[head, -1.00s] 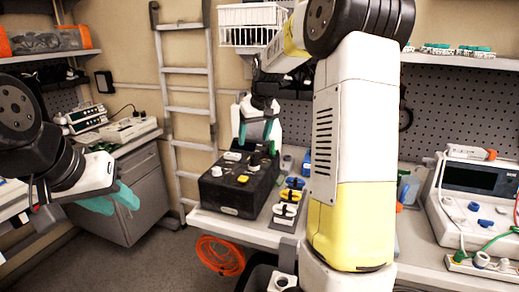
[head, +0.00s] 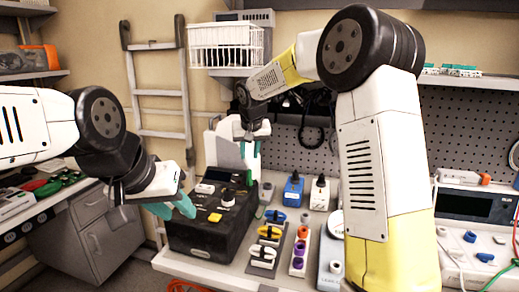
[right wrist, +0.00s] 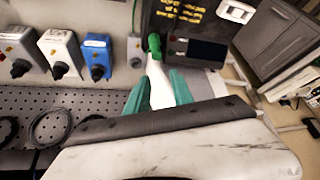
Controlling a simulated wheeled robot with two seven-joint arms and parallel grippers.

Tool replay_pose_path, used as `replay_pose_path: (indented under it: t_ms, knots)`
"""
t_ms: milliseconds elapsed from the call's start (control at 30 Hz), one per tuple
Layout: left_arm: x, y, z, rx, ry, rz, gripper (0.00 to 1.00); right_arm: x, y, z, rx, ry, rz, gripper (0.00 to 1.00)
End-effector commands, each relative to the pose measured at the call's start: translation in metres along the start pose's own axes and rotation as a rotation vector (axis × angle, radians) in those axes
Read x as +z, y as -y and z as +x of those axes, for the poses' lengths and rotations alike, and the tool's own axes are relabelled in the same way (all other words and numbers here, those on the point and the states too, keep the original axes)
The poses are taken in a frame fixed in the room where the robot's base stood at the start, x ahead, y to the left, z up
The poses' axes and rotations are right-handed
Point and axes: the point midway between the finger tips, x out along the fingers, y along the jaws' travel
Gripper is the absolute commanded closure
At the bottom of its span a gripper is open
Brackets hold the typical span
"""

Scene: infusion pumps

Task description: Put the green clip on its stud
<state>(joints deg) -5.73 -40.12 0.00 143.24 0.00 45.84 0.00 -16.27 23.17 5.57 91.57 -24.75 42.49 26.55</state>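A small green piece (head: 249,178), which looks like the green clip, is at the back right edge of the black box (head: 205,243). It also shows in the right wrist view (right wrist: 154,45), beside the box's dark panel; its seat is unclear. My right gripper (head: 250,156) is above that back edge, fingers pointing down. I cannot pick out the stud.
A rack with blue, yellow and white clips (head: 265,252) stands right of the box. Purple and red knobs (head: 299,248) are beside it. Blue (head: 293,190) and white (head: 320,194) knobbed units stand behind. A ladder (head: 160,92) is at the back left.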

Motion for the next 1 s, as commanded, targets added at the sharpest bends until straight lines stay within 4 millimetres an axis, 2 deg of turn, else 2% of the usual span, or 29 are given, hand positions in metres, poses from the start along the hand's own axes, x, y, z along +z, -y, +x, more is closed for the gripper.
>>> replay_pose_path:
  t_ms: [400, 600, 900, 1000]
  knots:
    - [0.0, 0.0, 0.0, 0.0, 0.0, 0.0, 0.64, 0.026, -0.001, 0.046, 0.001, 0.003, -0.001, 0.72]
    - [0.0, 0.0, 0.0, 0.0, 0.0, 0.0, 0.64, 0.031, -0.001, 0.056, 0.0, 0.001, 0.0, 0.72]
    - [0.0, 0.0, 0.0, 0.0, 0.0, 0.0, 0.64, 0.032, -0.002, 0.057, 0.001, 0.001, 0.001, 0.72]
    - [0.0, 0.0, 0.0, 0.0, 0.0, 0.0, 0.64, 0.032, -0.002, 0.057, 0.001, 0.001, 0.001, 0.9]
